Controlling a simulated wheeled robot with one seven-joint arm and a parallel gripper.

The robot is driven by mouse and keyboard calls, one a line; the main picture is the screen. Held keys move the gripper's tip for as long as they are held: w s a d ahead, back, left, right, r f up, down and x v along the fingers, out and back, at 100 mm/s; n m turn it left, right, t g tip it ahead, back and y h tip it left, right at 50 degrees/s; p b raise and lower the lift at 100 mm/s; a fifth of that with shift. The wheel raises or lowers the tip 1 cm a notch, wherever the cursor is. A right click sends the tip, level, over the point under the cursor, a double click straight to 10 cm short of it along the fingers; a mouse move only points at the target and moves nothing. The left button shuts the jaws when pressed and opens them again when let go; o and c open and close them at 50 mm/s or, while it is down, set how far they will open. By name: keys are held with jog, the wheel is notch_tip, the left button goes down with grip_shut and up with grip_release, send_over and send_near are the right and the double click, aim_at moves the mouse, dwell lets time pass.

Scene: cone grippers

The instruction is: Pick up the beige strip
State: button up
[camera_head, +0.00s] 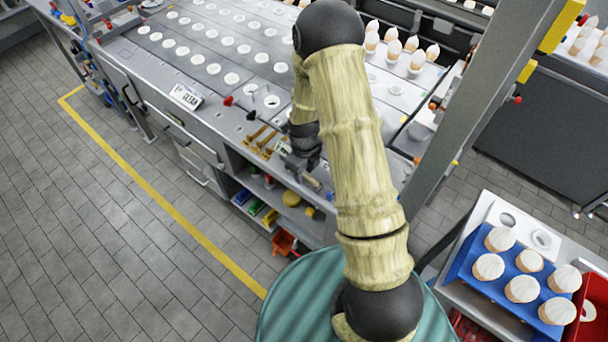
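My gripper (300,164) is at the front edge of the grey metal workbench, below the dark wrist of my arm. It is small and dark here, and I cannot tell whether its fingers are open or shut. A short beige piece (312,183), which may be the beige strip, shows at the bench edge just below and right of the gripper. I cannot tell whether the gripper touches it. My arm hides part of the bench to the right.
Several wooden-handled tools (262,139) lie just left of the gripper. Rows of white discs (213,69) cover the bench. A blue tray (470,268) of cream-topped cones stands at the lower right.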

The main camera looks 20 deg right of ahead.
aim_at(304, 174)
dwell(0.4)
grip_shut()
jog(key=shift+r, duration=0.15)
notch_tip(304, 174, up, 10)
jog(key=b, duration=0.2)
jog(key=shift+b, duration=0.3)
dwell(0.4)
